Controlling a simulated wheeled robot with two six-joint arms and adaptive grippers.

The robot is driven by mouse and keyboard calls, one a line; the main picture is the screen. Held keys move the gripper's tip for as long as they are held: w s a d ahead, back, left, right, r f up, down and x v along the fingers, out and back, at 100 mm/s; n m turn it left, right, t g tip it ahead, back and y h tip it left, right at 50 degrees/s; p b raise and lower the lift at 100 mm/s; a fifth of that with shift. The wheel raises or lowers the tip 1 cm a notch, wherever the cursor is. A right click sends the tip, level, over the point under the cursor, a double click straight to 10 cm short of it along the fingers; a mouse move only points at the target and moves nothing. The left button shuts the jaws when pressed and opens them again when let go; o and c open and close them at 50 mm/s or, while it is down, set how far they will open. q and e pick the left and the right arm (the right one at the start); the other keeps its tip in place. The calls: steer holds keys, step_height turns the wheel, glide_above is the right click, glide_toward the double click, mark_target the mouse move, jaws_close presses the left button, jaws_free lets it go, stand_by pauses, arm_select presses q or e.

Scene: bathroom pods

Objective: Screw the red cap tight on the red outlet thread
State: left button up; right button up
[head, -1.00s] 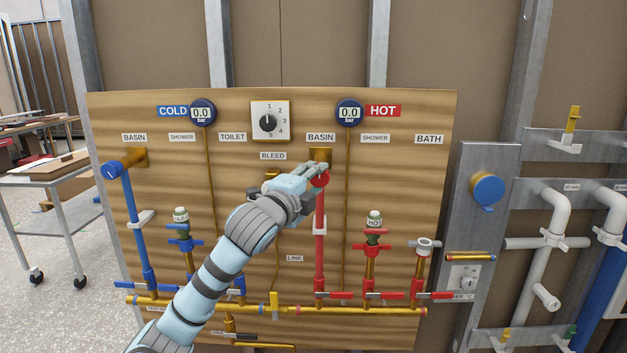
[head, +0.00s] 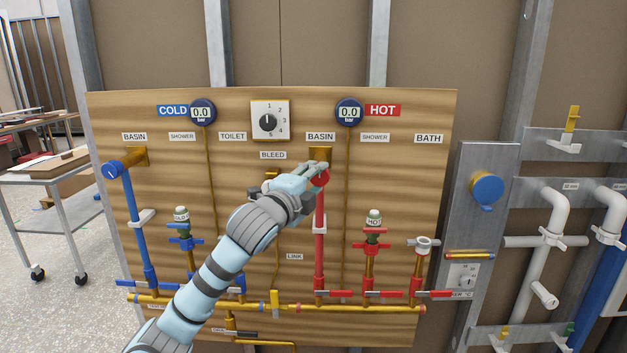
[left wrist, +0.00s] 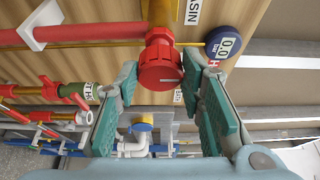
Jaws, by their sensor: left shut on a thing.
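The red cap (head: 321,179) is at the top of the red pipe (head: 320,255), under the hot BASIN label. In the left wrist view the ribbed red cap (left wrist: 161,75) sits on the red fitting, in line with it; the thread itself is hidden, so I cannot tell how tight it is. My left gripper (head: 313,178) reaches up from the lower left and is shut on the cap. In the left wrist view its green-padded fingers (left wrist: 160,68) are on either side of the cap. My right gripper is not in view.
A brass bracket (head: 320,154) is just above the cap. The hot gauge (head: 348,113) is above right and the numbered dial (head: 268,121) above left. A white clip (head: 320,226) holds the red pipe below. A red-handled valve (head: 371,245) stands to the right.

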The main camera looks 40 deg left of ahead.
arm_select(q)
steer(key=shift+w+a+p, duration=0.55)
steer(key=shift+w, duration=0.15)
steer(key=o, duration=1.1)
steer(key=v, duration=0.7)
steer(key=shift+s+d, duration=0.1)
steer(key=shift+s, duration=0.05)
